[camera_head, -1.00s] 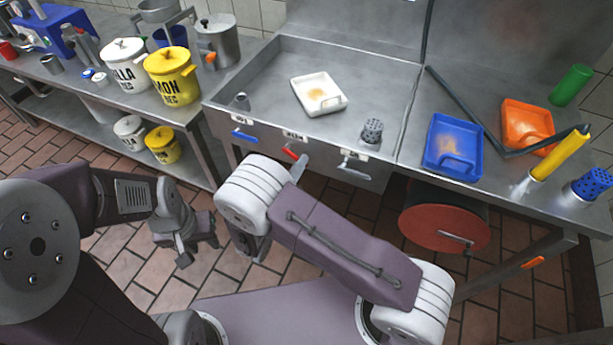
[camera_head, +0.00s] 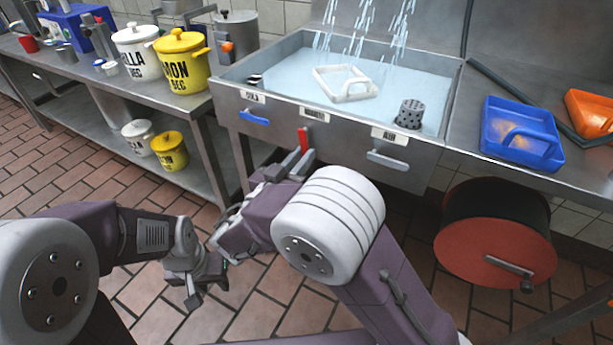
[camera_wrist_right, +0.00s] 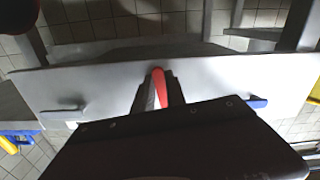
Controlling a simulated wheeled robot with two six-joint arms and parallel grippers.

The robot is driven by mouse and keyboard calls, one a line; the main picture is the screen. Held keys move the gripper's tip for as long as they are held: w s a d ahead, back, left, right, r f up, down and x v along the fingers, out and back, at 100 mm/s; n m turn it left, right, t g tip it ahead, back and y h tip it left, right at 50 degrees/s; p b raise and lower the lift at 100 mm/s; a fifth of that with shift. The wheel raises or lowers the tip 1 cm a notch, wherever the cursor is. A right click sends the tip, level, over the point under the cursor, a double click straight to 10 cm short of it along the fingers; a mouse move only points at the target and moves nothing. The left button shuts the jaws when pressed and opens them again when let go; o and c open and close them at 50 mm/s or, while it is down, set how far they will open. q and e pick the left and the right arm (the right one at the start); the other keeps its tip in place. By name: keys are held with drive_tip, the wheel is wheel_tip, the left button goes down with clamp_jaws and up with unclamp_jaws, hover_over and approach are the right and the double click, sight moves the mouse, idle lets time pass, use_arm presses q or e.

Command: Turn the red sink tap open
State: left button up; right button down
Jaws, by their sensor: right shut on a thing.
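The red sink tap handle (camera_head: 303,138) is on the front panel of the steel sink (camera_head: 345,137), below the middle label. It points upward in the head view. My right gripper (camera_head: 294,160) is at the handle. In the right wrist view the red handle (camera_wrist_right: 160,86) lies between the two fingers of my right gripper (camera_wrist_right: 159,92), which is shut on it. Streams of water (camera_head: 360,28) fall into the sink, and water covers its bottom. My left gripper (camera_head: 208,288) hangs low over the floor at the left, away from the sink; its jaw opening is unclear.
A blue tap handle (camera_head: 254,117) and a grey one (camera_head: 388,161) flank the red one. A white tray (camera_head: 345,84) and a perforated cup (camera_head: 409,114) are in the sink. A blue tray (camera_head: 520,132) stands right. A red-faced drum (camera_head: 493,252) hangs below.

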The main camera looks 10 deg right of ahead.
use_arm(q)
drive_tip(key=shift+f+b, duration=2.05)
drive_tip(key=shift+f, duration=0.65)
use_arm(e)
drive_tip(key=shift+w+a+f+m, duration=0.1)
drive_tip(key=shift+w+a+m, duration=0.2)
drive_tip(key=shift+m, duration=0.7)
drive_tip(key=shift+a, duration=0.1)
drive_tip(key=c, duration=1.4)
unclamp_jaws()
drive_tip(key=shift+o, duration=0.2)
